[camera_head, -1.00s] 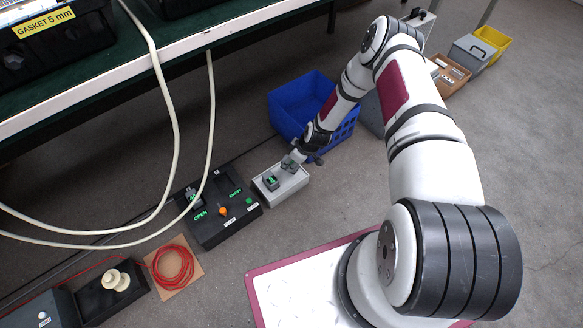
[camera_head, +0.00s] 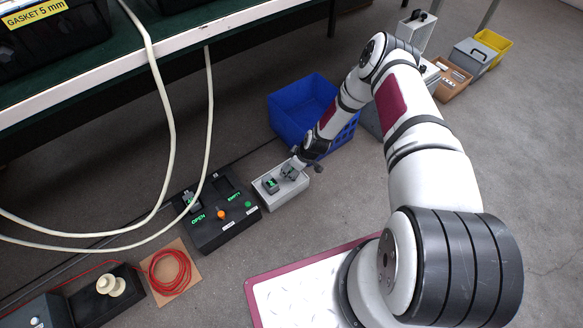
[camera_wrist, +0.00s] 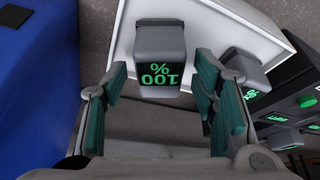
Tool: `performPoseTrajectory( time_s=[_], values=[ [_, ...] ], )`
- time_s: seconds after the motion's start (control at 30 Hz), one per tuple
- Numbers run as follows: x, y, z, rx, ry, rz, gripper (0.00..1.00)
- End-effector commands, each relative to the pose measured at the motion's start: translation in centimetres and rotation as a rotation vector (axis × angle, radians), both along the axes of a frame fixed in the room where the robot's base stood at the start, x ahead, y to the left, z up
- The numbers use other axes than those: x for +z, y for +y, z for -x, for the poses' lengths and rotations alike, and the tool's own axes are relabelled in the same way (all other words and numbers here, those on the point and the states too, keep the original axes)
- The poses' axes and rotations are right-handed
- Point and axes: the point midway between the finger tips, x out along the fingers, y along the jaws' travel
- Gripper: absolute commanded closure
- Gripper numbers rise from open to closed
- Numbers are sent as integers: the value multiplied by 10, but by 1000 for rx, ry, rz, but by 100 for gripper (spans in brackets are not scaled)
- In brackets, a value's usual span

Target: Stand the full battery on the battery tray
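The full battery (camera_wrist: 160,45) is a grey block whose green display reads 100%, upside down in the wrist view. It appears to stand in the light grey battery tray (camera_wrist: 225,22), close to its rim. My gripper (camera_wrist: 160,80) is open, with one finger on each side of the battery and gaps showing between. In the head view my gripper (camera_head: 289,172) is low over the right half of the tray (camera_head: 287,199) and largely covers that battery. A second grey battery (camera_head: 271,185) with a green display stands in the tray's left half; it also shows in the wrist view (camera_wrist: 238,67).
A black dock (camera_head: 226,236) with OPEN and EMPTY displays, an orange knob and a green button stands left of the tray. A blue crate (camera_head: 292,115) stands close behind. White cables (camera_head: 174,110) hang from the bench at left. Floor right of the tray is clear.

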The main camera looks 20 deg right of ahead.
Motion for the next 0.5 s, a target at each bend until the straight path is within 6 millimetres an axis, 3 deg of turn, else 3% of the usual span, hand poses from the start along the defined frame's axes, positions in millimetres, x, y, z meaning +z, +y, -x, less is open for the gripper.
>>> performPoseTrajectory(
  time_s=[0.3,0.5],
  values=[
    [3,0,0,1,0,0,45],
    [30,-7,7,0,1,1,45]
  ],
)
